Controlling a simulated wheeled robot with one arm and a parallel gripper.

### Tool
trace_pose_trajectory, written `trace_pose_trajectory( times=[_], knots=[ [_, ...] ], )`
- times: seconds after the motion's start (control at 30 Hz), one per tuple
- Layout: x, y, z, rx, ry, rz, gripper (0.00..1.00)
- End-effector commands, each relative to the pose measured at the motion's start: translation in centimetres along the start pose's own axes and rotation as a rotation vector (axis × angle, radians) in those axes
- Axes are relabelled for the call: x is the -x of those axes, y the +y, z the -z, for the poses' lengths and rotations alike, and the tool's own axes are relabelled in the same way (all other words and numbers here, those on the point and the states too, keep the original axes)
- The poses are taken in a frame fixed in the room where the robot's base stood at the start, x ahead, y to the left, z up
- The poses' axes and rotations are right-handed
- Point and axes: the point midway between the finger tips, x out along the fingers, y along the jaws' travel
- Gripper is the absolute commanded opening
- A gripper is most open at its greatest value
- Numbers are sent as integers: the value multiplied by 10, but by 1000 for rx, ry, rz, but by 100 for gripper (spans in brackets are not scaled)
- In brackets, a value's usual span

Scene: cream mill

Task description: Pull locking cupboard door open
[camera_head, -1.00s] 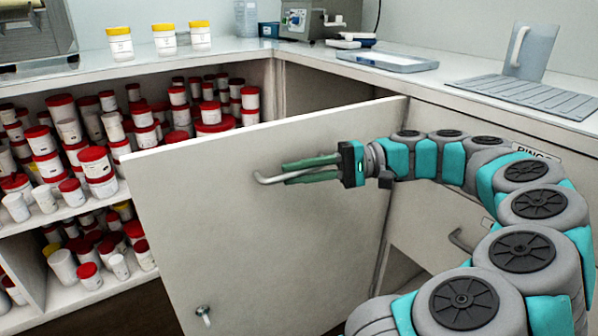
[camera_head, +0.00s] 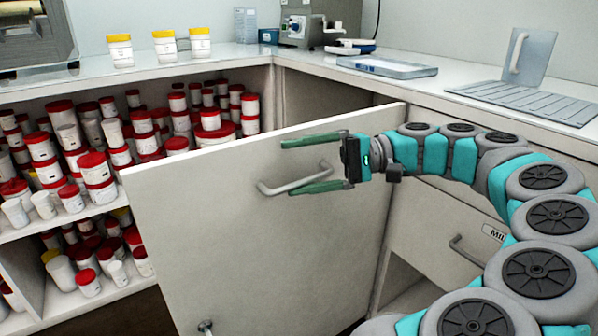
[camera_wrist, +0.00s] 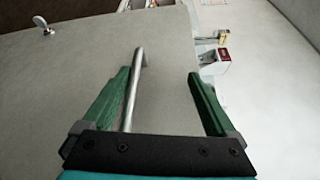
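The cupboard door (camera_head: 270,235) stands swung open, in the middle of the head view. Its metal bar handle (camera_head: 298,184) is near the upper part of the door, and a lock with a key (camera_head: 205,327) shows lower left. My gripper (camera_head: 312,164) is open, with its green fingers spread above and below the handle. In the wrist view the handle (camera_wrist: 133,85) lies between the fingers, close to the left one, and the lock key (camera_wrist: 42,25) is at the upper left. I cannot tell whether a finger touches the handle.
Shelves (camera_head: 100,300) inside the cupboard hold many red-lidded and some yellow-lidded jars. Three yellow-lidded jars (camera_head: 165,47) stand on the counter (camera_head: 170,70). A drawer with a handle (camera_head: 470,250) is right of the door, near my arm.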

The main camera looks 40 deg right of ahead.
Motion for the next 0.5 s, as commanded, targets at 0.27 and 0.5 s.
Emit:
trace_pose_trajectory(
  times=[0.27,0.5],
  knots=[
    [0,-3,-48,11,-10,13,52],
    [2,4,-96,10,-6,10,45]
  ],
)
